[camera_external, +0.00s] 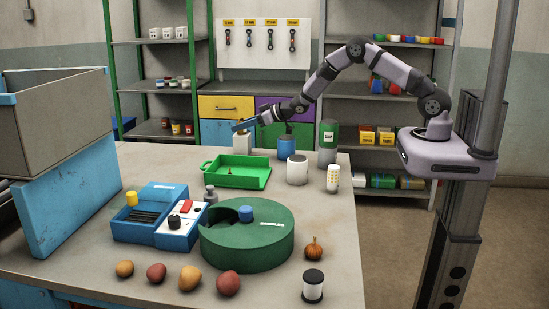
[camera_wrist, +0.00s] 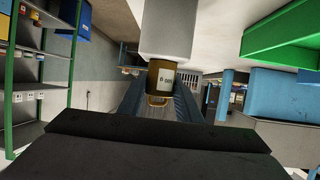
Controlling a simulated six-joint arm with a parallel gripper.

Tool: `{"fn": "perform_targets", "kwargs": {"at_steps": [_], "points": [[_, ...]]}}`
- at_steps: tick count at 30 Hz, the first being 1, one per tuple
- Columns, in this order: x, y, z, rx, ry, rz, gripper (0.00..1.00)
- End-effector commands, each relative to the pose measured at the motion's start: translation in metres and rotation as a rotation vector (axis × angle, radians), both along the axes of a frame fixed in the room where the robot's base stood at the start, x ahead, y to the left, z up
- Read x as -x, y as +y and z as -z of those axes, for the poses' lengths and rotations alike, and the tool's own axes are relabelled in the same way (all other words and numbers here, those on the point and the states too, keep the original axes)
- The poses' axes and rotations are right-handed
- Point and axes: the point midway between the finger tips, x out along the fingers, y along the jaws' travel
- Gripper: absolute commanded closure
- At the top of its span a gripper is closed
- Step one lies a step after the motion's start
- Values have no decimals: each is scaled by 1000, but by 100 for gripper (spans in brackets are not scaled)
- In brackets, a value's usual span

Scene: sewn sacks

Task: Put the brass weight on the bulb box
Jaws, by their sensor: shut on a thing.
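The brass weight (camera_wrist: 161,76) is a small golden cylinder with a pale label and a loop handle, seen in the wrist view between the fingers of my gripper (camera_wrist: 158,104). My gripper is shut on it. A plain white box (camera_wrist: 180,28), likely the bulb box, is right against the weight's far end in the wrist view; I cannot tell whether they touch. In the external view my gripper (camera_external: 240,127) is directly above the white box (camera_external: 242,145), which stands upright near the table's back edge. The weight is not clearly visible there.
A green tray (camera_external: 235,180) lies in front of the white box. A blue can (camera_external: 286,148), a white canister (camera_external: 297,170) and a green-topped container (camera_external: 328,135) stand to its right. A large green drum (camera_external: 250,250) and a blue switch box (camera_external: 176,233) are nearer the front.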

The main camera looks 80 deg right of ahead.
Motion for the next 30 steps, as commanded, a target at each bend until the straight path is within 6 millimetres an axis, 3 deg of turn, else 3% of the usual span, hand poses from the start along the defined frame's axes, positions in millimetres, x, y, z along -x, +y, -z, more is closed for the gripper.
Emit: {"fn": "perform_targets", "kwargs": {"at_steps": [2, 3, 5, 19, 30], "points": [[-1, 0, 1, 2, -6, 0, 100], [0, 0, 2, 0, 0, 0, 60], [0, 0, 2, 0, 0, 0, 50], [2, 0, -2, 0, 0, 0, 50], [42, 3, -18, 0, -1, 1, 50]]}}
